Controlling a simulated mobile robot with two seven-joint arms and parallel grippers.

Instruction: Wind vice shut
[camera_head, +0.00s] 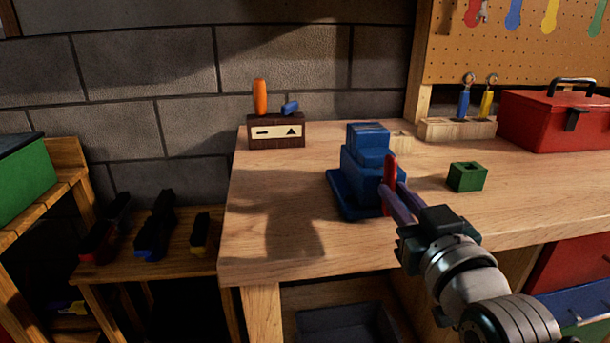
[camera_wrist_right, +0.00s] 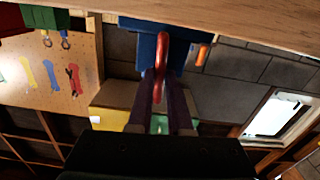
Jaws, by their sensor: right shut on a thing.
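The blue vice (camera_head: 362,165) stands on the wooden workbench (camera_head: 265,235), left of its middle. It also shows at the top of the right wrist view (camera_wrist_right: 146,50). Its red handle (camera_head: 391,170) stands upright on the vice's right side and shows in the wrist view as a red bar (camera_wrist_right: 162,58). My right gripper (camera_head: 391,190) reaches in from the lower right, its long purple fingers shut on the red handle. The gap between the vice's jaws is not clear from here. My left gripper is in neither view.
A wooden rack (camera_head: 456,130) with blue and yellow tools and a red toolbox (camera_head: 555,120) stand behind. A dark box (camera_head: 277,131) with an orange peg stands back left. The bench's front left is clear.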

